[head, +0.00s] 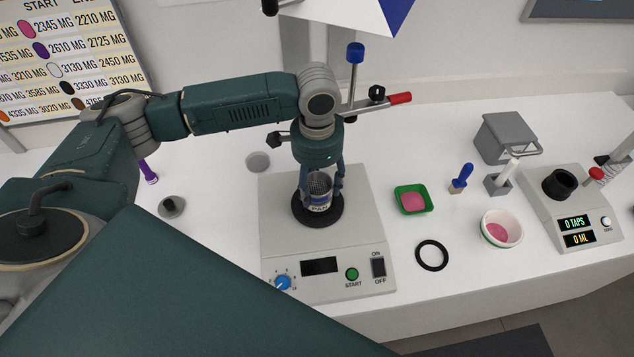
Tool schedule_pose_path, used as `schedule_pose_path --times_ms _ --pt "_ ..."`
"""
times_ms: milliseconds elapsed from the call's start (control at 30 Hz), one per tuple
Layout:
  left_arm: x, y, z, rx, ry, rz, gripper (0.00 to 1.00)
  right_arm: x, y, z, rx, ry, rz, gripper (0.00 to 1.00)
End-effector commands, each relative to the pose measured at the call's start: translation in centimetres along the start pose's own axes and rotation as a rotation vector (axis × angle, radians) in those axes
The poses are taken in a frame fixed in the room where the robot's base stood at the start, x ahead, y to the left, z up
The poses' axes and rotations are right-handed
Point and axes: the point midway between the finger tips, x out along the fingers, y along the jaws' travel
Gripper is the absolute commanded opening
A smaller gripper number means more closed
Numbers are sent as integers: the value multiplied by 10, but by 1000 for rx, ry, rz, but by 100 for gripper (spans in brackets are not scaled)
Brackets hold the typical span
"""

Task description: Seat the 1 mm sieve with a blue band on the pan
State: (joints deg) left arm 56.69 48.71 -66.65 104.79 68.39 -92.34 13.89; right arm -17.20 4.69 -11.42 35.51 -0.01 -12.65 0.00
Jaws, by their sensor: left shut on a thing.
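My left gripper (321,186) points straight down over the shaker machine in the middle of the bench. It is shut on the small silver sieve (319,182), whose sides are partly hidden by the fingers. A blue band (318,198) shows low on it. The pan (320,208), marked PAN, is directly below, on the round black plate (321,219) of the shaker (280,225). The sieve is upright and in line with the pan; I cannot tell whether it is fully seated. My right gripper is not in view.
A clamp stand with a red handle (399,98) is close behind my left wrist.

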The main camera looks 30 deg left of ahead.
Motion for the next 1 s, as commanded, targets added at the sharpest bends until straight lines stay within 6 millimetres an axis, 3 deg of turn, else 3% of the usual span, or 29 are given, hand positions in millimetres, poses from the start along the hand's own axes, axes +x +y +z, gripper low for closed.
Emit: schedule_pose_path --times_ms 33,200,233,333,767,1000 --pt "8 4 4 3 -14 9 27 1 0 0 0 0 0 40" --pt "9 4 4 3 -14 9 27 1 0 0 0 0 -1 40" --pt "9 4 4 3 -14 10 57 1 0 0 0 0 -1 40" --pt "9 4 4 3 -15 9 77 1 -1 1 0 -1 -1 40" --pt "1 2 2 2 -7 5 77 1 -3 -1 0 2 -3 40" --pt "-39 1 0 2 -5 4 77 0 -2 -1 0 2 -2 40"
